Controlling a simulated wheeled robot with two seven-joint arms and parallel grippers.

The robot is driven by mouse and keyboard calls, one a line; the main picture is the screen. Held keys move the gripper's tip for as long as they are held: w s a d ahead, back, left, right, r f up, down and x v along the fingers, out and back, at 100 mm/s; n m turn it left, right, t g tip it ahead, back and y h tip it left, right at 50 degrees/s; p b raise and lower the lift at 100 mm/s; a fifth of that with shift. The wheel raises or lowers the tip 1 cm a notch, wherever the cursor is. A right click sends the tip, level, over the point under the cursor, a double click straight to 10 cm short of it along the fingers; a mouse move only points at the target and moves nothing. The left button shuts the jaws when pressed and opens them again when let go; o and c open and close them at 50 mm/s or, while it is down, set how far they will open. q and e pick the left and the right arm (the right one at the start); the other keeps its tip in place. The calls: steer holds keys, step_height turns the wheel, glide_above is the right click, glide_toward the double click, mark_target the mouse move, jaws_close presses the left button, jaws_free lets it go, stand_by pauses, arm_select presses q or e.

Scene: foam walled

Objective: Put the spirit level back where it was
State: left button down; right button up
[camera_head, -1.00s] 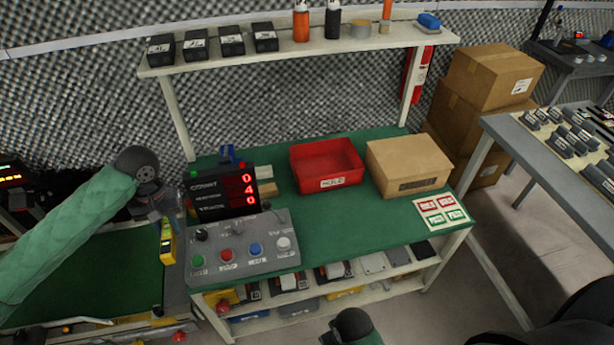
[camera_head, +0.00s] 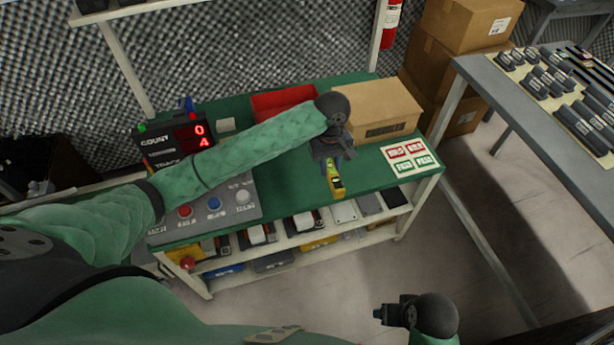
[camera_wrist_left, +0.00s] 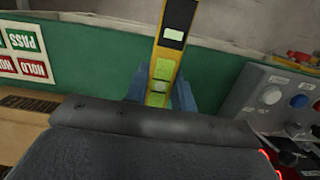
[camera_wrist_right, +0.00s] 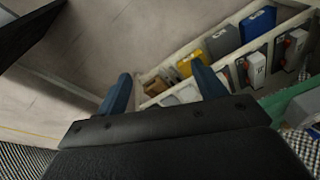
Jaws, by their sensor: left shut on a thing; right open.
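The spirit level (camera_head: 335,183) is yellow with a dark end patch and pale green windows. My left gripper (camera_head: 332,162) is shut on it and holds it upright, pointing down, over the front part of the green bench top. In the left wrist view the level (camera_wrist_left: 174,45) runs between the two blue fingers (camera_wrist_left: 160,92). Its far end reaches beyond the top of that view. My right gripper (camera_wrist_right: 163,90) is open and empty, with floor and the bench's lower shelf beyond its fingers. In the head view the right gripper (camera_head: 382,313) is low, in front of the bench.
The green bench (camera_head: 283,196) carries a control box (camera_head: 222,208), a counter display (camera_head: 165,146), a red bin (camera_head: 275,103), a cardboard box (camera_head: 378,108) and a label card (camera_head: 409,157). The lower shelf holds several items. A grey table (camera_head: 500,100) stands right. Green surface around the level is clear.

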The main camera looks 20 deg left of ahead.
mark_target(304, 175)
arm_select(q)
steer(key=shift+w+d+f, duration=0.1)
steer(key=shift+d+f, duration=0.05)
steer(key=shift+f, duration=0.15)
steer(key=w+a+f, duration=0.1)
steer(key=a+f, duration=0.1)
steer(key=a, duration=0.1)
steer(key=w+a+f+p, duration=0.1)
steer(key=w+a+f, duration=0.1)
steer(key=a, duration=0.1)
steer(key=w+a+f, duration=0.2)
steer(key=a, duration=0.1)
steer(key=shift+w+f+p, duration=0.2)
steer(key=shift+p, duration=0.2)
steer(key=shift+w+a+f, duration=0.15)
steer(key=shift+a+f, duration=0.15)
steer(key=shift+a, duration=0.1)
steer(key=shift+f, duration=0.6)
steer(key=shift+f+p, duration=0.45)
steer(key=shift+f, duration=0.9)
arm_select(e)
steer(key=shift+w+d+f+g, duration=0.15)
steer(key=shift+d+f, duration=0.15)
steer(key=shift+f, duration=0.55)
steer(key=shift+w+d+f+g, duration=0.15)
steer(key=shift+d+f, duration=0.15)
steer(key=shift+f, duration=0.5)
